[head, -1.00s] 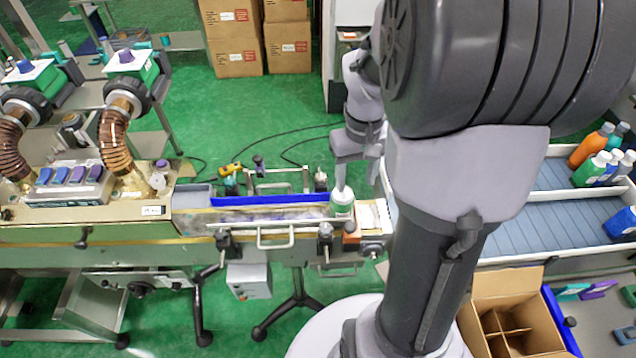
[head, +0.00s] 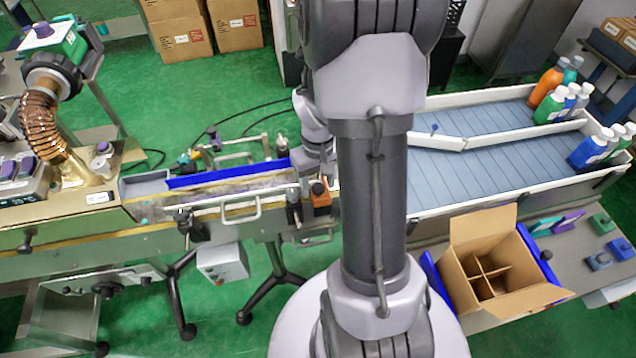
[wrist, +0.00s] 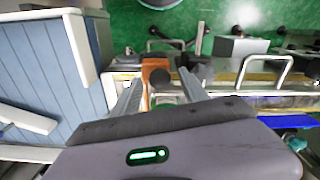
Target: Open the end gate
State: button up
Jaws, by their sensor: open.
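The end gate is an orange block (head: 321,199) with a black knob at the right end of the conveyor (head: 240,200). In the wrist view the orange gate (wrist: 152,68) and its black knob (wrist: 160,79) show at the tips of my fingers. My gripper (wrist: 158,82) is open, its two grey fingers apart on either side of the knob. I cannot tell whether they touch it. In the head view my gripper (head: 317,165) is just above the gate and partly covers it. A bit of green shows low between the fingers; what it is stays unclear.
A second black knob post stands close beside the gate (wrist: 197,67). A metal handle (head: 240,210) and a blue guide rail (head: 225,170) run along the conveyor. The slatted tray (head: 470,180) with bottles and an open carton (head: 490,265) lie to the right.

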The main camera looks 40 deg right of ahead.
grip_shut()
dwell(1.4)
